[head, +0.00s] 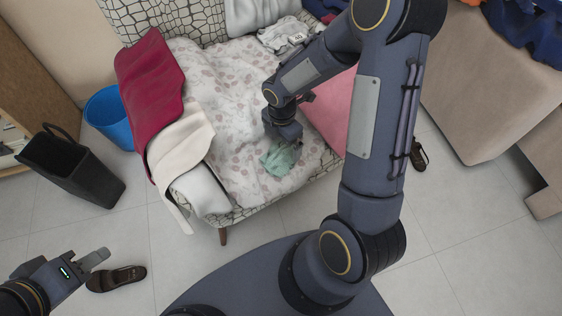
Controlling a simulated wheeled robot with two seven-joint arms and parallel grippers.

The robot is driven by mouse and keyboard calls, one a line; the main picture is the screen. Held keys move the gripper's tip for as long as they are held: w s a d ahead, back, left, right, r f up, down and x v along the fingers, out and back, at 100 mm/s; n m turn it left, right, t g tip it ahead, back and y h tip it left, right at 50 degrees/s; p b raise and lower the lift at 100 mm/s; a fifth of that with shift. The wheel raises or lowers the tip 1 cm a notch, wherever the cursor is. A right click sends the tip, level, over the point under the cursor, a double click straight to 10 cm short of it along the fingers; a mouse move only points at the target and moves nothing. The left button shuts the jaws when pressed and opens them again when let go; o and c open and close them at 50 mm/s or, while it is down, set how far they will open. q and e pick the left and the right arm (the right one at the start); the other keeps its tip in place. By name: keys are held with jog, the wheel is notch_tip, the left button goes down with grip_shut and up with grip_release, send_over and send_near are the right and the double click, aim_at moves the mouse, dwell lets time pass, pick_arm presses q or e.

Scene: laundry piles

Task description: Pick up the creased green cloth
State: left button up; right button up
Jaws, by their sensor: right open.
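The creased green cloth (280,158) lies crumpled near the front of the armchair seat, on top of a pale patterned blanket (232,165). My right gripper (287,139) is right above and against the far side of the cloth in the picture, pointing down at it. It is open, but its fingertips are hard to make out, and whether they touch the cloth cannot be told. My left gripper (98,262) is low at the left, over the floor and far from the cloth. The gap between its fingers is not clear.
A red cloth (150,85) and a cream cloth (180,142) hang over the chair's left arm. A pink cushion (333,110) lies right of my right gripper. A black basket (72,165), a blue bin (108,117) and a brown shoe (116,279) are on the floor.

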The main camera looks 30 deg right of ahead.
aim_at(281, 152)
jog(key=f+b, duration=0.1)
jog(key=f, duration=0.2)
jog(key=f+b, duration=0.1)
jog(key=f, duration=0.2)
jog(key=shift+s+a, duration=0.15)
jog(key=shift+a, duration=0.05)
jog(key=c, duration=1)
jog(key=shift+r, duration=0.1)
